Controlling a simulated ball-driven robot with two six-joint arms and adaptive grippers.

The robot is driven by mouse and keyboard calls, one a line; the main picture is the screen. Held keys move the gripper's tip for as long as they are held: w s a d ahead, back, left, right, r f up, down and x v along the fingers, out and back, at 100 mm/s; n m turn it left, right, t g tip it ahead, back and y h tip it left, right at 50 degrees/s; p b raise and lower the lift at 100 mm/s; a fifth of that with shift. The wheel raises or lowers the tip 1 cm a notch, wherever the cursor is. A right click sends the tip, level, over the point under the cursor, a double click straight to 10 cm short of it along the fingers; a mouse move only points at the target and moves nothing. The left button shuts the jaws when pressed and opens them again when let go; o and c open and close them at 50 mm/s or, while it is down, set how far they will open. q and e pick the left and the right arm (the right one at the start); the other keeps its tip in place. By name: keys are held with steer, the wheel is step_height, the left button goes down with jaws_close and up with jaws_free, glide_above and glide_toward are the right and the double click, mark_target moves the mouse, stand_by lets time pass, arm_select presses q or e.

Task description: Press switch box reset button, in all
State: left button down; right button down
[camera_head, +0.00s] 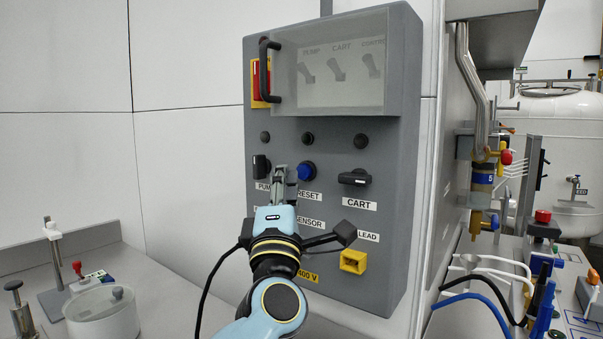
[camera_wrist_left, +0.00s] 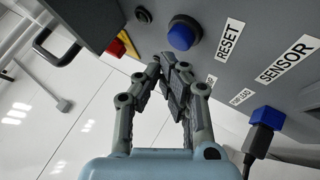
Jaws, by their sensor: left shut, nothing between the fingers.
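The grey switch box (camera_head: 325,220) is mounted on the wall. Its blue round reset button (camera_head: 307,171) sits above the RESET label, and shows in the left wrist view (camera_wrist_left: 181,37) at the top. My left gripper (camera_head: 284,170) is shut and empty, just left of the button in the head view. I cannot tell the depth between fingers and panel. The gripper hides part of the PUMP and SENSOR labels. My right gripper is not in view.
A black pump knob (camera_head: 261,166) and a black cart knob (camera_head: 355,178) flank the button. A clear cover (camera_head: 330,75) with a black handle is above. A blue sensor plug (camera_wrist_left: 268,122) and a yellow socket (camera_head: 353,262) are below. White wall panels are at left.

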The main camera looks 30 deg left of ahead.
arm_select(q)
steer(key=shift+w, duration=0.1)
steer(key=shift+w, duration=0.35)
steer(key=shift+w, duration=0.5)
stand_by(0.9)
steer(key=shift+s, duration=0.95)
